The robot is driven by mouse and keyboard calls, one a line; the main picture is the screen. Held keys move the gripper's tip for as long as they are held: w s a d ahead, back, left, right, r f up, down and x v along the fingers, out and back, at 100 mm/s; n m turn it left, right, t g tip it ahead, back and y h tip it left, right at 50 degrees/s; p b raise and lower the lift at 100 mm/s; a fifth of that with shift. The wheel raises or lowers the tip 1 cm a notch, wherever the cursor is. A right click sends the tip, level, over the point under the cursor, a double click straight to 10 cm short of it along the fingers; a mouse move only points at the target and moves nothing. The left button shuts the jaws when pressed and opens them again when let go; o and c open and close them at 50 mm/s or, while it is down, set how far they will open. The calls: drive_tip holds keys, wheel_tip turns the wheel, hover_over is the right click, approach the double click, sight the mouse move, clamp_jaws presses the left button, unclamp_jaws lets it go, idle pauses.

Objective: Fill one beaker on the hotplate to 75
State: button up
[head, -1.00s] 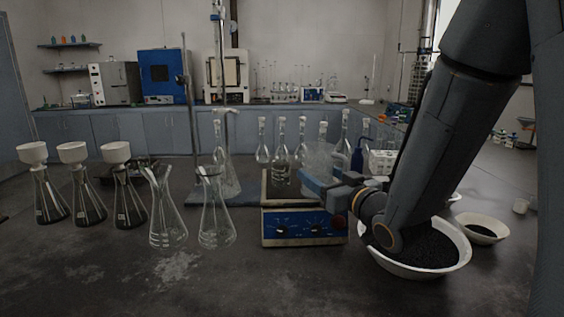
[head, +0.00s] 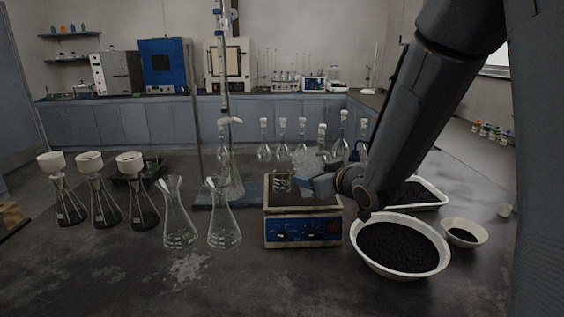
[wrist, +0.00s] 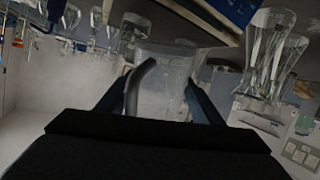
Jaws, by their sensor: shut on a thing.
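The blue hotplate (head: 303,232) stands on the dark bench near the middle of the head view. A small clear beaker (head: 282,182) shows at the left of its top plate. My gripper (head: 312,178) is over the hotplate's right part, shut on a larger clear beaker (head: 306,158). In the wrist view this held beaker (wrist: 165,75) sits between the two fingers. I cannot tell its contents or exact tilt. A white bowl (head: 372,262) full of black grains stands right of the hotplate, below my arm.
Two empty conical flasks (head: 224,225) stand left of the hotplate, and several flasks with white funnels (head: 131,162) farther left. Stoppered flasks (head: 283,140) stand behind it. A white tray (head: 437,190) and a small bowl (head: 466,224) lie right. The front bench is clear.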

sight(305, 165)
drive_tip(key=shift+w+a+r+n+g+h+p, duration=0.2)
drive_tip(key=shift+w+a+g+h+p, duration=0.2)
drive_tip(key=shift+g+p, duration=0.5)
drive_tip(key=shift+w+a+r+n+g+h+p, duration=0.2)
drive_tip(key=shift+w+a+g+h+p, duration=0.25)
drive_tip(key=shift+p, duration=0.85)
drive_tip(key=shift+f+g+h+p, duration=0.1)
drive_tip(key=shift+g+h+p, duration=0.45)
drive_tip(key=shift+g+p, duration=0.1)
drive_tip(key=shift+w+n, duration=0.1)
drive_tip(key=shift+n, duration=0.2)
drive_tip(key=shift+w+a+r+g+h+p, duration=0.15)
drive_tip(key=shift+r+g+h+p, duration=0.7)
drive_tip(key=shift+p, duration=0.85)
idle(1.8)
drive_tip(key=shift+f+t+y+b, duration=0.3)
drive_tip(key=shift+f+b, duration=0.5)
drive_tip(key=shift+b, duration=0.45)
drive_tip(key=shift+s+d+f+t+y+b, duration=0.2)
drive_tip(key=shift+f+t+y+b, duration=0.3)
drive_tip(key=shift+t+y+b, duration=0.35)
drive_tip(key=shift+s+d+r+t+y+b, duration=0.15)
drive_tip(key=shift+t+y+b, duration=0.3)
drive_tip(key=shift+b, duration=0.25)
drive_tip(key=shift+s+r+m+t, duration=0.15)
drive_tip(key=shift+m+t, duration=0.1)
drive_tip(key=shift+m, duration=0.15)
